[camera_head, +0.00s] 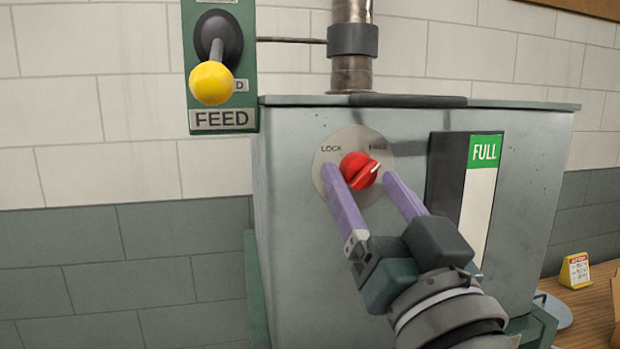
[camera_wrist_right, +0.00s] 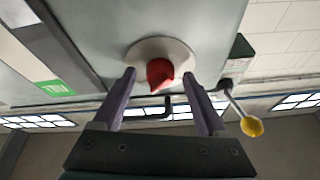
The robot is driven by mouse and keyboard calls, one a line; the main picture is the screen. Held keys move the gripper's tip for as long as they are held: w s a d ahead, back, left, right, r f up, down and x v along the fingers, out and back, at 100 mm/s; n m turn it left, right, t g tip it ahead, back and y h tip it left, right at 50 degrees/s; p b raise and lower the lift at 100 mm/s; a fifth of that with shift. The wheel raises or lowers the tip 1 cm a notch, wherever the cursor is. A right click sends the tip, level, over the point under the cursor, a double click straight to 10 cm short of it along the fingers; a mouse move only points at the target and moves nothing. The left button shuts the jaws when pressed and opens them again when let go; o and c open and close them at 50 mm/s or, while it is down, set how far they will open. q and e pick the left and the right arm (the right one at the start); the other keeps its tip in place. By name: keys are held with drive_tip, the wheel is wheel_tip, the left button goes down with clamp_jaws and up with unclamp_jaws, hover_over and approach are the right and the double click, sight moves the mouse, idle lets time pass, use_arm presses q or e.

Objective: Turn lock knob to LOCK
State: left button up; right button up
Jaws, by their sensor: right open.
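The red lock knob (camera_head: 359,170) sits on a round plate (camera_head: 325,160) marked LOCK at the left and FREE at the right, on the front of a grey metal box. The knob's white pointer line aims up and right, toward FREE. My right gripper (camera_head: 368,172) is open, with one purple finger to each side of the knob. The right wrist view shows the knob (camera_wrist_right: 160,73) between and beyond the fingertips (camera_wrist_right: 164,80), with gaps on both sides. I cannot tell whether a finger touches it. My left gripper is in neither view.
A yellow-balled lever (camera_head: 212,83) on a green FEED panel (camera_head: 247,50) stands at upper left. A gauge with a green FULL label (camera_head: 485,150) is right of the knob. A wooden table (camera_head: 598,300) with a small yellow sign (camera_head: 575,270) is at lower right.

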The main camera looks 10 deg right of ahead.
clamp_jaws()
idle(0.5)
